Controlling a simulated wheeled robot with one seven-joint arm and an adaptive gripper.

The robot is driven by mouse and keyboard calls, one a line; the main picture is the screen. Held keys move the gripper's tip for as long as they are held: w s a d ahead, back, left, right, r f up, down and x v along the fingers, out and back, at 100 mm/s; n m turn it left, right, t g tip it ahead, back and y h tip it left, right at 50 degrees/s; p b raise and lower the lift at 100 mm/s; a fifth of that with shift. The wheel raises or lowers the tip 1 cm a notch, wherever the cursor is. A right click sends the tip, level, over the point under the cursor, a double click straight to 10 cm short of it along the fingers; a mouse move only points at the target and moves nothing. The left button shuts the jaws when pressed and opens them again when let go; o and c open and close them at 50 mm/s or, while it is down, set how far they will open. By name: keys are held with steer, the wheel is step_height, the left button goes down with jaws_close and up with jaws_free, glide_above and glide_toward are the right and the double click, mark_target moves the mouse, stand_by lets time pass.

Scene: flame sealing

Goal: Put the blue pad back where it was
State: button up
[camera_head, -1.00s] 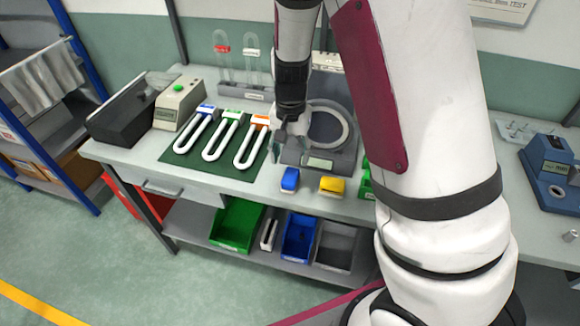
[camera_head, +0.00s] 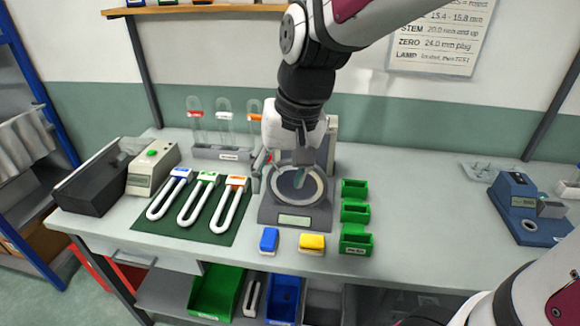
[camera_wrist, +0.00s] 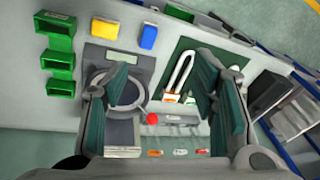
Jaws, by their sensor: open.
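The blue pad (camera_head: 269,240) lies on the bench near its front edge, just left of the yellow pad (camera_head: 311,243). In the wrist view the blue pad (camera_wrist: 148,37) is at the top, apart from my fingers. My gripper (camera_head: 301,178) points down above the round plate of the grey device (camera_head: 268,213), behind the pads. In the wrist view my gripper (camera_wrist: 162,88) has its two green-faced fingers spread wide, with nothing between them in their grasp. The fingers hide part of the device there.
Three green bins (camera_head: 354,211) stand right of the grey device. A dark green mat (camera_head: 225,228) with several white U-shaped tubes lies left of it. A rack with upright tubes (camera_head: 222,153) stands behind. The bench further right is mostly clear before a blue machine (camera_head: 530,207).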

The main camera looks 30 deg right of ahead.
steer(key=s+d+r+n+t+h, duration=0.1)
steer(key=s+r, duration=0.4)
steer(key=s, duration=0.6)
steer(key=shift+s+r+n+t, duration=0.25)
steer(key=shift+n+t, duration=0.65)
steer(key=shift+n, duration=0.2)
